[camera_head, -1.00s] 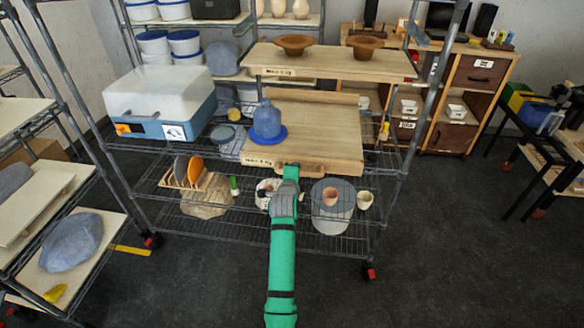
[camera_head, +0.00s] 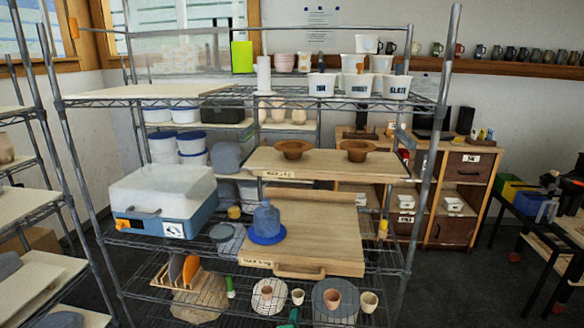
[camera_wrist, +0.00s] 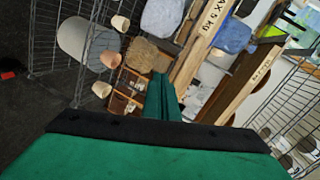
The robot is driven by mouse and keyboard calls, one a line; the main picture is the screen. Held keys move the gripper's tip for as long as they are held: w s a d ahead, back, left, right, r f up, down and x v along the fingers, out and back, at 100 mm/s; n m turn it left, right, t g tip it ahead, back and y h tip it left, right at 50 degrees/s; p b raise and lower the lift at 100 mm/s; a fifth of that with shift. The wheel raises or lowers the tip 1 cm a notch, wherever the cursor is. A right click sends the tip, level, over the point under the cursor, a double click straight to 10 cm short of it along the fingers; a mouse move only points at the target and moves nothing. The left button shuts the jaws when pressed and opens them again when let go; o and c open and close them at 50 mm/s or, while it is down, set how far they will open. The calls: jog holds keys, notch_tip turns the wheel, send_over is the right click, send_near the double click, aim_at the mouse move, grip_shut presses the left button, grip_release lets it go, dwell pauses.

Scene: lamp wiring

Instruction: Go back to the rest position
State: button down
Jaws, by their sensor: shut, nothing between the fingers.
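My gripper (camera_wrist: 162,82) shows in the wrist view as green fingers brought together, with nothing between them. In the head view only a small green part of my arm (camera_head: 291,318) shows at the bottom edge, in front of the rack's lower shelf. The gripper's fingertips are not clear in the head view. The wooden drawer board (camera_head: 318,225) with a front handle (camera_head: 299,272) is on the rack above it, apart from my arm as far as the view shows.
Small clay pots (camera_head: 332,298) stand on round discs on the lower shelf; pots (camera_wrist: 110,60) also show in the wrist view. Another rack is at the left.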

jog(key=s+f+n, duration=0.3)
jog(key=s, duration=0.7)
jog(key=s+d+f+n+y, duration=0.1)
jog(key=s+f+n, duration=0.2)
jog(key=s, duration=0.6)
jog(key=s+f+n, duration=0.3)
jog(key=s+f, duration=0.1)
jog(key=s, duration=0.6)
jog(key=s+a+r+n, duration=0.1)
jog(key=s+r+n, duration=0.2)
jog(key=s, duration=0.9)
jog(key=s+r+n, duration=0.4)
jog(key=s+r, duration=0.4)
jog(key=s, duration=0.4)
jog(key=shift+s+a+r+t+y, duration=0.3)
jog(key=shift+s+a+r+t, duration=0.1)
